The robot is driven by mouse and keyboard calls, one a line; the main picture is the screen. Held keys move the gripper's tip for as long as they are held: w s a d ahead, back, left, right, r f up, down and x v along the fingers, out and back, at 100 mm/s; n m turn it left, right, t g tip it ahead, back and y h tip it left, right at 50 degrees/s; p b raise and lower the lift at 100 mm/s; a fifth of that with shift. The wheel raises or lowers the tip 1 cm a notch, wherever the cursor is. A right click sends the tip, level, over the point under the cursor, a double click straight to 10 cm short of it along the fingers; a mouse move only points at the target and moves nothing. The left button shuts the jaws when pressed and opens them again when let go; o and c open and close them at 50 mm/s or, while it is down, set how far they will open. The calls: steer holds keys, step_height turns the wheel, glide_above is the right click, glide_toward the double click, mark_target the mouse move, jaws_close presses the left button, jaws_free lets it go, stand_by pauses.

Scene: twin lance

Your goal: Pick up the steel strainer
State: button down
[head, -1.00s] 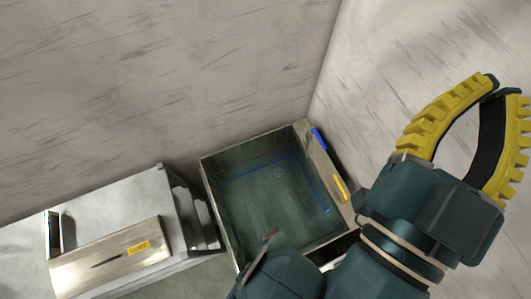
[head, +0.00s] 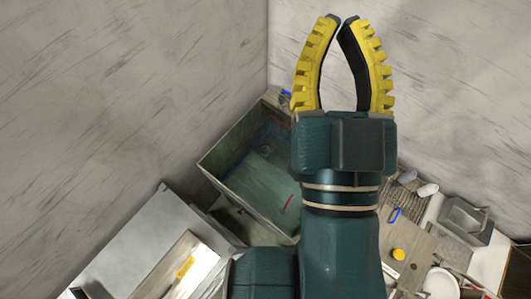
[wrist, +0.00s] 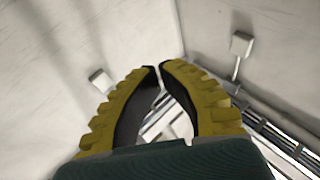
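I cannot make out the steel strainer for certain in either view. My gripper (head: 341,20) points upward in front of the bare walls in the head view. Its two yellow ribbed fingers curve inward and their tips all but meet, with nothing between them. The wrist view shows the same fingers (wrist: 159,68) close at the tips, with walls and a strip of light surface behind. My arm hides part of the work area below.
A deep open basin (head: 215,172) stands in the corner, left of my arm. A grey metal unit (head: 135,240) is at lower left. On the right, a counter (head: 420,245) holds a blue item (head: 395,215), yellow item (head: 398,254), white dish (head: 441,280) and steel container (head: 465,222).

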steer(key=shift+c, duration=0.2)
jaws_free()
stand_by(0.4)
steer(key=shift+a, duration=0.1)
